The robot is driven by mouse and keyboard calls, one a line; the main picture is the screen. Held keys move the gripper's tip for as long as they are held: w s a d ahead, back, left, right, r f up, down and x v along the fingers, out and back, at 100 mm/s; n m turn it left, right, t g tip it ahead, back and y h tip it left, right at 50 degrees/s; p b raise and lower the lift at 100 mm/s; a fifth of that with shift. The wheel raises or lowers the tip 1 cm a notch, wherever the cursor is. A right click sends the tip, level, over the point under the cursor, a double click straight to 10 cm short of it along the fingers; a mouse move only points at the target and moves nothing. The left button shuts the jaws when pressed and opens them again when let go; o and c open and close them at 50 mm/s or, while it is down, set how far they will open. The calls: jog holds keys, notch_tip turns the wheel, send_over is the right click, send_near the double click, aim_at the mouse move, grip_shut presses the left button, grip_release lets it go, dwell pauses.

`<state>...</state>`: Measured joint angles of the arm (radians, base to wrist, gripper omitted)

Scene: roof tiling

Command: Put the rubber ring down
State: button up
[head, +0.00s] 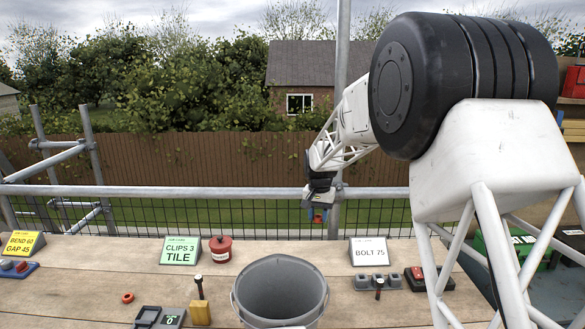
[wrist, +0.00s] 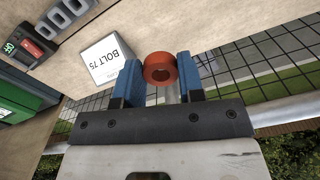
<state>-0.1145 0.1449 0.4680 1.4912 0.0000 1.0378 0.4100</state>
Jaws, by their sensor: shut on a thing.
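My gripper (wrist: 157,80) is shut on an orange-red rubber ring (wrist: 160,67), held between its two blue fingers in the wrist view. In the head view my gripper (head: 318,213) hangs near the bench's far edge, in front of the mesh railing, with a small red bit of the ring (head: 318,218) showing between the fingers. The ring is held in the air, apart from the wooden bench (head: 110,262). Another small red ring (head: 127,297) lies flat on the bench at the front left.
A grey bucket (head: 281,292) stands at the front middle. Bare wood lies between the red tin and the BOLT 75 card.

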jog(key=w+d+r+n, duration=0.1)
jog(key=d+r+n, duration=0.2)
jog(key=d, duration=0.6)
jog(key=shift+w+d, duration=0.15)
jog(key=shift+d, duration=0.25)
jog(key=shift+a, duration=0.15)
dwell(0.4)
jog(key=s+a+f+n, duration=0.1)
jog(key=s+a+f, duration=0.3)
jog(key=a, duration=0.9)
jog(key=s+a+f+n, duration=0.1)
jog(key=s+a+f, duration=0.4)
jog(key=a, duration=0.8)
jog(key=s+a+f+n, duration=0.1)
jog(key=s+a+f, duration=0.3)
jog(key=a, duration=0.9)
jog(key=s, duration=0.2)
jog(key=shift+s+a+f, duration=0.2)
jog(key=shift+s+a, duration=0.2)
jog(key=shift+f, duration=2.5)
